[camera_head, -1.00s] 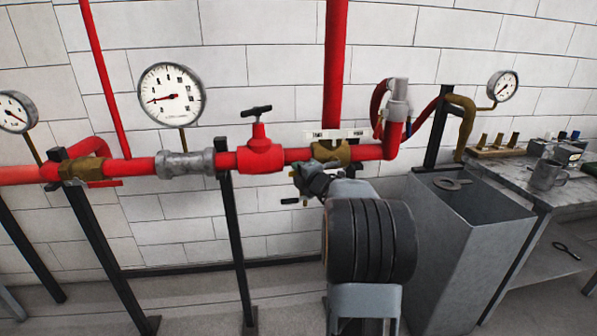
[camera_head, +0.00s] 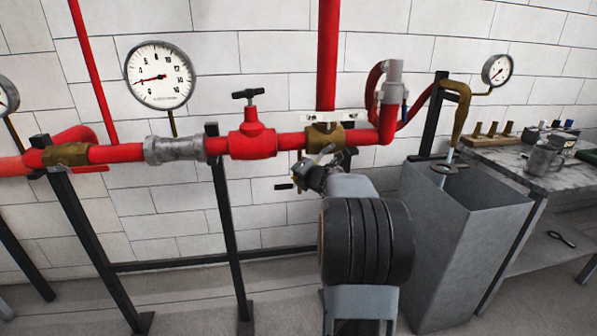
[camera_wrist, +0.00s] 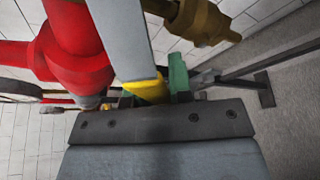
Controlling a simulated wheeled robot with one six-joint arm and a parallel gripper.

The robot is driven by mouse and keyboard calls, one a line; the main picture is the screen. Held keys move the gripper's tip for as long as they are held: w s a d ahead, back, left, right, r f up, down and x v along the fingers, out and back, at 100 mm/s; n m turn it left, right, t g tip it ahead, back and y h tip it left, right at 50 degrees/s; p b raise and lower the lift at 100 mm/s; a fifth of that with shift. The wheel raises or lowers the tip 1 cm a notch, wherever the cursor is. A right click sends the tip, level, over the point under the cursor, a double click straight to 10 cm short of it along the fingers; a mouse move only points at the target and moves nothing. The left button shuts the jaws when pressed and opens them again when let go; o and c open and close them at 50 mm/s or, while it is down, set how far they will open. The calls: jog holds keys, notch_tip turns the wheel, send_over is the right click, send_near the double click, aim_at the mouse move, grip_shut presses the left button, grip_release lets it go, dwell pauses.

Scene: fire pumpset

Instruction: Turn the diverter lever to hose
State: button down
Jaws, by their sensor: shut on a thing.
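The brass diverter valve (camera_head: 325,137) sits on the red pipe under the tall red riser, with a white label plate (camera_head: 334,116) behind it. Its lever shows in the wrist view as a pale grey bar (camera_wrist: 122,38) with a yellow end (camera_wrist: 151,90). My gripper (camera_head: 318,172) is just below the valve in the head view. In the wrist view my gripper (camera_wrist: 148,94) is shut on the lever's yellow end, between green finger pads. My wrist hides part of the lever in the head view.
A red valve (camera_head: 252,136) with a black handle is left of the diverter. A grey tank (camera_head: 470,235) stands at right, with a pale stream (camera_head: 450,155) under the brown hose end (camera_head: 460,110). A bench (camera_head: 520,160) is beyond it.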

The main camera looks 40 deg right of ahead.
dwell(0.4)
jog(key=c, duration=1)
grip_release()
jog(key=p+v, duration=0.1)
jog(key=v, duration=1.2)
jog(key=shift+s+r+p, duration=0.1)
jog(key=shift+s+p, duration=0.25)
jog(key=shift+s, duration=0.05)
jog(key=shift+c, duration=0.3)
